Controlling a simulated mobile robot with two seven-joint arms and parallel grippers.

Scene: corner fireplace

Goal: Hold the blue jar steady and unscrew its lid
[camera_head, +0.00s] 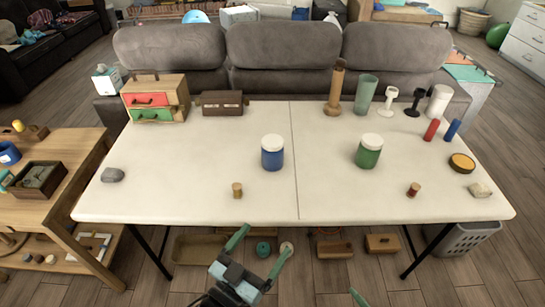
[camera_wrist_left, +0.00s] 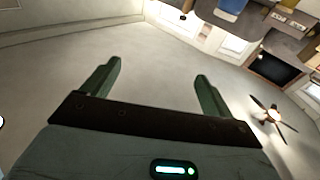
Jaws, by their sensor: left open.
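The blue jar (camera_head: 272,158) stands upright near the middle of the white table, left of its centre seam. Its white lid (camera_head: 273,141) sits on top. My left gripper (camera_head: 264,240) is open and empty, in front of the table's near edge and apart from the jar. Its two spread fingers also show in the left wrist view (camera_wrist_left: 157,72), with nothing between them and no jar in sight. Of my right gripper, only a green fingertip (camera_head: 358,298) shows at the bottom edge; the rest is out of frame.
A similar green jar (camera_head: 369,156) stands right of the blue one. Small corks (camera_head: 237,190) (camera_head: 413,190) stand near the front. A drawer box (camera_head: 155,98), a dark box (camera_head: 222,103) and a green cup (camera_head: 366,95) line the back. Table space around the blue jar is clear.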

